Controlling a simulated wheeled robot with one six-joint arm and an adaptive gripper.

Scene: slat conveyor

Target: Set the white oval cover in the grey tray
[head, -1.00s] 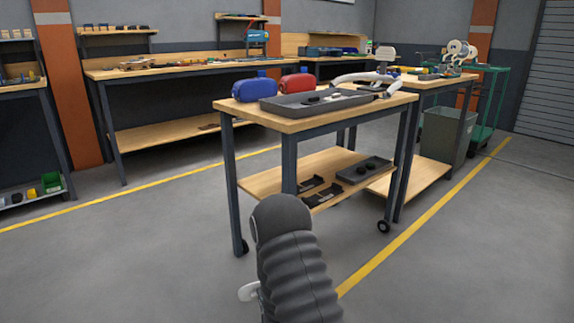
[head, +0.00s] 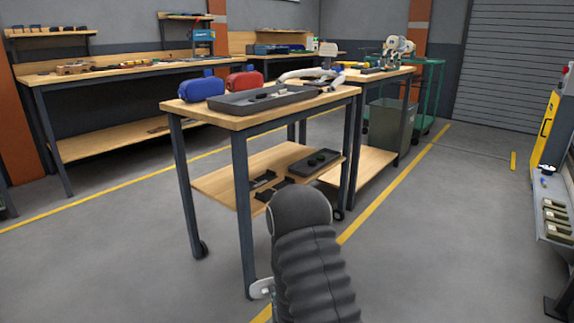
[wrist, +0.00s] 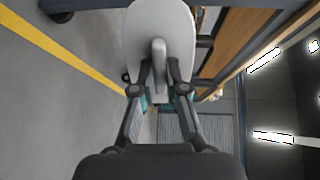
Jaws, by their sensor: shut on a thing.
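The white oval cover (wrist: 140,30) fills the top middle of the wrist view, with a raised grip along its centre. My gripper (wrist: 158,78) is shut on that grip and holds the cover clear of the floor. In the head view my dark arm hides the gripper; a small pale piece at its left may be part of the cover. A long grey tray (head: 228,107) lies on the top of the wooden cart, with small dark and light pieces in it. A smaller dark grey tray (head: 306,168) with round dark pieces lies on the cart's lower shelf.
Blue (head: 201,89) and red (head: 244,80) cases stand behind the upper tray. A white curved object lies at its far right side. The cart (head: 240,122) stands ahead; a grey bin (head: 392,130) is beyond it.

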